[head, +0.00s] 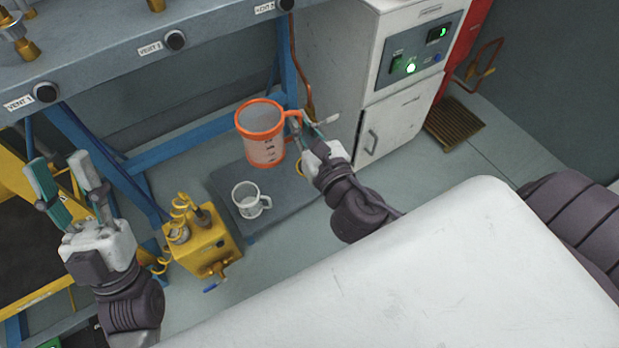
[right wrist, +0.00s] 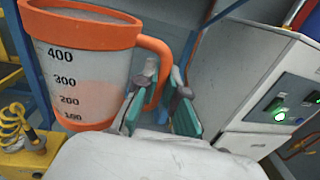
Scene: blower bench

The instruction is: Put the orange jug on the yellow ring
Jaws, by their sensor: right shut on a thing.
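The orange jug (head: 262,142) has a pale body with dark graduation marks, an orange rim and an orange handle. It is upright and appears held above a low dark grey platform. My right gripper (head: 304,122) is shut on its handle, at the jug's right side. In the right wrist view the jug (right wrist: 80,65) fills the upper left, and the handle passes between the fingers (right wrist: 163,85). A small yellow arc (head: 299,167), perhaps the yellow ring, shows beside the jug; most of it is hidden. My left gripper (head: 63,178) is open and empty at the far left.
A white mug (head: 246,201) stands on the grey platform (head: 287,203). A yellow box (head: 203,246) with coiled hose and a valve stands to its left. A white cabinet (head: 398,95) is at right. Blue bench legs stand behind.

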